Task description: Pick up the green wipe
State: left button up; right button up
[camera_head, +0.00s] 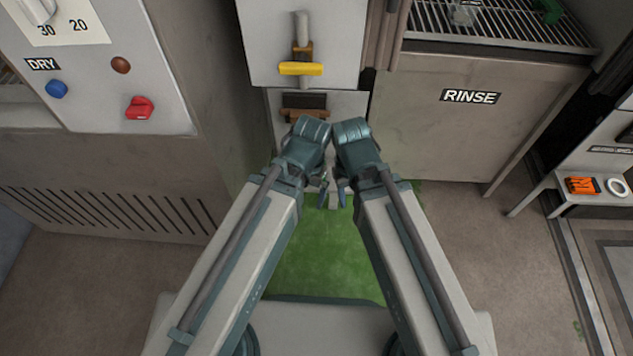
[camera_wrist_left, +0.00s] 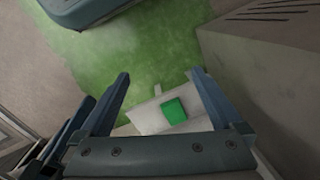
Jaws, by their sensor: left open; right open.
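A small bright green square, which looks like the green wipe (camera_wrist_left: 173,111), lies on a white surface (camera_wrist_left: 150,120) in the left wrist view. It shows between the fingers of my left gripper (camera_wrist_left: 163,84), which are spread and hold nothing. I cannot tell how far off it is. In the head view my left gripper (camera_head: 322,192) and right gripper (camera_head: 342,190) point down close side by side at the middle, both open and empty. The green square is not seen in the head view, perhaps hidden by my arms.
A grey cabinet marked RINSE (camera_head: 430,130) with a wire rack (camera_head: 490,25) stands at right; a dark green item (camera_head: 547,11) lies on the rack. A DRY panel (camera_head: 120,75) with knobs is at left. A green mat (camera_head: 325,255) covers the floor below my arms.

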pick_arm(q)
jog(key=w+d+f+n+t+h+b, duration=0.1)
jog(key=w+n+t, duration=0.1)
jog(key=w, duration=0.6)
jog(key=w+d+f+n+t+b, duration=0.1)
jog(key=w+d+n, duration=0.1)
jog(key=w, duration=0.6)
jog(key=b+x, duration=0.8)
jog(key=shift+s+f, duration=0.2)
jog(key=shift+f, duration=0.2)
pick_arm(e)
notch_tip(320, 180, down, 11)
jog(key=w+a, duration=0.1)
jog(key=a, duration=0.1)
